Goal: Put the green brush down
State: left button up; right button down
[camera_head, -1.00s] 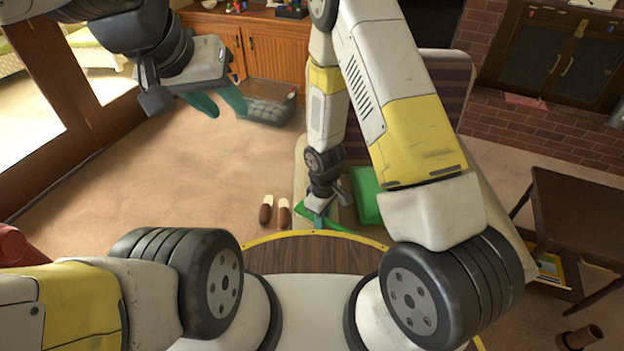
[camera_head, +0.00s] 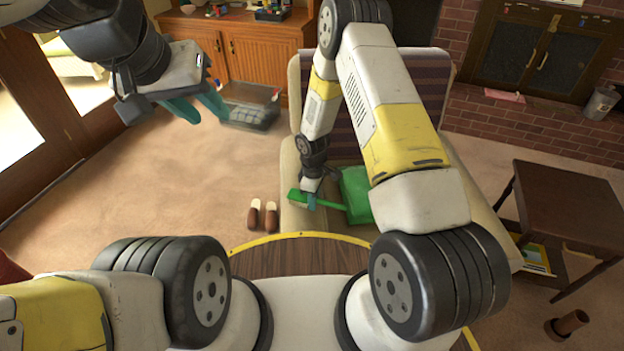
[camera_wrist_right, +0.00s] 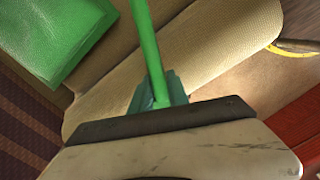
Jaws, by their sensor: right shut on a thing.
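The green brush (camera_head: 330,204) is in my right gripper (camera_head: 312,200), which is shut on it over the front left part of the beige armchair seat (camera_head: 292,219). The brush's handle reaches right towards a green dustpan-like object (camera_head: 355,190) on the seat. In the right wrist view the brush handle (camera_wrist_right: 147,45) rises from between the fingers (camera_wrist_right: 158,95), and the green object (camera_wrist_right: 60,35) is at upper left. I cannot tell whether the brush touches the seat. My left gripper (camera_head: 196,106) hangs over the carpet at left with its teal fingers apart, empty.
Brown slippers (camera_head: 262,215) lie on the carpet left of the armchair. A grey tray-like object (camera_head: 250,115) is by the wooden cabinet (camera_head: 265,55). A dark side table (camera_head: 565,205) stands at right. The carpet at left is mostly clear.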

jog(key=shift+w+d, duration=0.1)
jog(key=shift+w, duration=0.25)
jog(key=shift+w+f, duration=0.1)
jog(key=shift+f, duration=1.7)
jog(key=shift+f, duration=0.1)
jog(key=c, duration=1.3)
grip_release()
